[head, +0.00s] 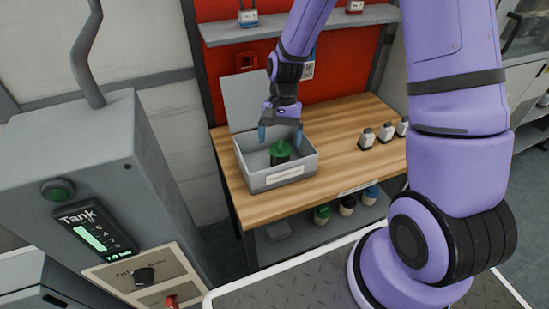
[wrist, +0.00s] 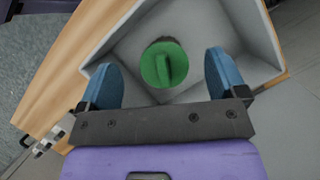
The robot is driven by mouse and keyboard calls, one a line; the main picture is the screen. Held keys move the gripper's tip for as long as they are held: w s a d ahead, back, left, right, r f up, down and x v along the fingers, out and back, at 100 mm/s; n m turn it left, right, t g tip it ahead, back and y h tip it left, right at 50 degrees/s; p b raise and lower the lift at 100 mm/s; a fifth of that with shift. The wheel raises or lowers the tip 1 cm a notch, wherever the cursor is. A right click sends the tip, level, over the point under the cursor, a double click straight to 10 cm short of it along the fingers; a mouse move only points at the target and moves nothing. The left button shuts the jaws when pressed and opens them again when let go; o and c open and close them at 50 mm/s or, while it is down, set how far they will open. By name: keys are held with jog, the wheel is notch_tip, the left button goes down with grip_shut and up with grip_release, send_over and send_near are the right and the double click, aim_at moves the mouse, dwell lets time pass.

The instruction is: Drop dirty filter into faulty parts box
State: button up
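The dirty filter (head: 280,152) has a green cap with a raised grip and a darker body. It is inside the grey open box (head: 262,183), which stands on the wooden bench with its lid raised behind and a white label in front. The filter also shows in the wrist view (wrist: 163,64), inside the box walls (wrist: 122,42). My gripper (head: 281,134) is above the box with its blue fingers spread wide. In the wrist view the gripper (wrist: 170,82) is open, and its fingers are apart from the green cap on both sides. The label is too small to read.
Jars with coloured lids (head: 347,205) stand on the shelf below. A grey tank cabinet (head: 75,150) is at the left. A shelf (head: 300,24) crosses above the bench.

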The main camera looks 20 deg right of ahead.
jog(key=shift+r, duration=0.1)
jog(key=v, duration=1)
jog(key=shift+w+r, duration=0.2)
jog(key=shift+r, duration=0.05)
jog(key=shift+d, duration=0.1)
jog(key=s+d+r+n+t+h, duration=0.1)
jog(key=s+r+t, duration=0.1)
jog(key=s+r, duration=0.4)
jog(key=s+d+r+n+t+h, duration=0.15)
jog(key=s+r, duration=0.25)
jog(key=r, duration=0.4)
jog(key=s+d+r+n+t, duration=0.1)
jog(key=s+r+t, duration=0.1)
jog(key=s, duration=0.5)
jog(key=s+d+r+n+t, duration=0.1)
jog(key=s+r+n+t, duration=0.1)
jog(key=s, duration=0.5)
notch_tip(320, 180, up, 3)
jog(key=shift+d+f+t, duration=0.1)
jog(key=shift+d+t, duration=0.25)
jog(key=shift+t, duration=0.5)
